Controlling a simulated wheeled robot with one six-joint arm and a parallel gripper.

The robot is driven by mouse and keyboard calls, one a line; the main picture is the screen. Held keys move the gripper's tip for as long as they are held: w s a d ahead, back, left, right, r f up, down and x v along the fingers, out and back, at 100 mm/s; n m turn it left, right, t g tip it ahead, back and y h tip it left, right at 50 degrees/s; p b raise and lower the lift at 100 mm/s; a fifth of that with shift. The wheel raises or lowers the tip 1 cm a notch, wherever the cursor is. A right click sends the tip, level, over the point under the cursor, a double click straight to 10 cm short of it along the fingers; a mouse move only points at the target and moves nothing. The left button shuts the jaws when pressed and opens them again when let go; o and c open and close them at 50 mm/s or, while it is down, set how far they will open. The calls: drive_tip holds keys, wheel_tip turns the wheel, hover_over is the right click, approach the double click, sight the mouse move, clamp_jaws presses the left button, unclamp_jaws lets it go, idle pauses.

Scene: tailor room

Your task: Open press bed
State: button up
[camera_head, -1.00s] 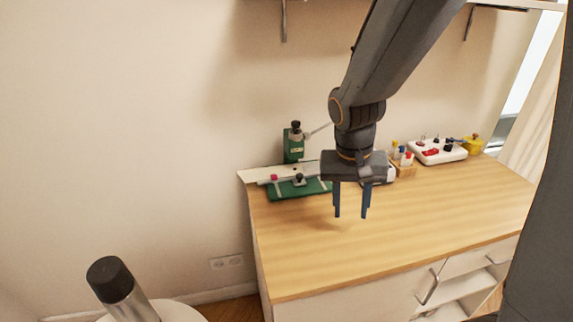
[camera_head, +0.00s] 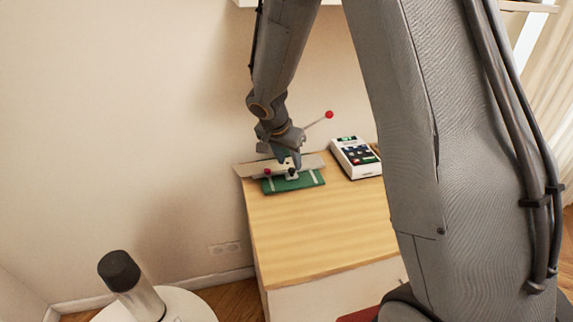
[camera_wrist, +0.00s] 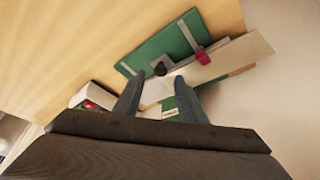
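The press stands at the back left of the wooden table. Its green bed plate (camera_head: 306,181) lies flat in front and also shows in the wrist view (camera_wrist: 150,55). A black knob (camera_wrist: 159,68) and a red knob (camera_wrist: 202,57) sit along the bed's edge. A lever with a red ball (camera_head: 328,115) sticks out to the right, behind my gripper (camera_head: 288,158). My gripper hangs over the press, fingers pointing down. In the wrist view its fingers (camera_wrist: 158,98) are apart. Part of the green press body (camera_wrist: 187,103) shows near the right finger; contact cannot be told.
A white keypad device (camera_head: 352,158) stands right of the press. The table front (camera_head: 320,235) is bare. The wall (camera_head: 150,120) is close behind and left. A white round stand with a black-topped post (camera_head: 120,272) is at the lower left. My arm hides the table's right side.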

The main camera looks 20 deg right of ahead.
sight(292, 169)
drive_tip(key=shift+x, duration=1.7)
drive_tip(key=shift+a, duration=0.1)
clamp_jaws()
